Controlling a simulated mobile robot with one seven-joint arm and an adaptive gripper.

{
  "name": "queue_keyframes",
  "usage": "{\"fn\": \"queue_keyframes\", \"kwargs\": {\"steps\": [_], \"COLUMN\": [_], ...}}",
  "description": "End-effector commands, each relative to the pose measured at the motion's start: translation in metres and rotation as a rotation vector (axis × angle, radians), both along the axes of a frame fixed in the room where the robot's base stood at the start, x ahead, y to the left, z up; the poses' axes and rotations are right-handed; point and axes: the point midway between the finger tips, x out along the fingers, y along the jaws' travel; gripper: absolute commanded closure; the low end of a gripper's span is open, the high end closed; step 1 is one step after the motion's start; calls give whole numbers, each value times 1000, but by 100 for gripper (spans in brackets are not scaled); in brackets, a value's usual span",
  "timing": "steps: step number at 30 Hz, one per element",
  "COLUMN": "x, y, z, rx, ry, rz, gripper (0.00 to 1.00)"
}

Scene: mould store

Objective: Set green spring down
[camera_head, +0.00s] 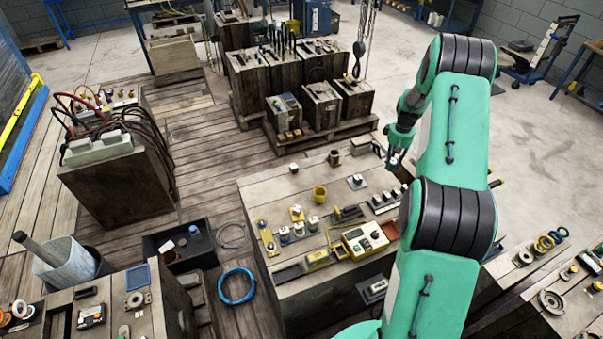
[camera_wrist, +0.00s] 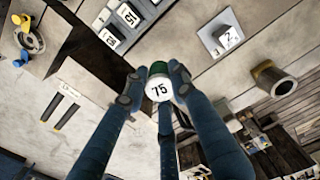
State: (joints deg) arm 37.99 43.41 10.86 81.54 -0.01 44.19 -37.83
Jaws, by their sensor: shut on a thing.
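My gripper (camera_wrist: 157,78) is shut on the green spring (camera_wrist: 158,69), which shows in the wrist view as a small green body with a white round face marked 75. The fingers hide its sides. In the head view my gripper (camera_head: 394,152) is above the back right part of the wooden worktable (camera_head: 262,190), and the held spring is too small there to make out clearly. In the wrist view the spring appears clear of the surface behind it.
The worktable carries a yellow cup (camera_head: 319,194), a dark cylinder (camera_head: 334,157), a small plate with a white block (camera_head: 357,182) and a yellow instrument (camera_head: 364,238). In the wrist view numbered white blocks (camera_wrist: 110,37) stand at the top. Bare wood lies between these things.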

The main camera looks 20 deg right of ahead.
Motion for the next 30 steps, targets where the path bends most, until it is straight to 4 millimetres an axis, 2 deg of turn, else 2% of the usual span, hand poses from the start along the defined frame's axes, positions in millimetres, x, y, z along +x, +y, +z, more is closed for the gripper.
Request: {"fn": "queue_keyframes", "kwargs": {"steps": [5,11,17,21,30], "x": [7,26,48,62,76], "y": [15,56,122,174,281], "z": [-2,-5,-13,-18,-28], "rx": [0,-1,0,-1,-1], "ry": [0,-1,1,1,2], "rz": [20,72,156,220,354], "gripper": [100,100,100,100,100]}}
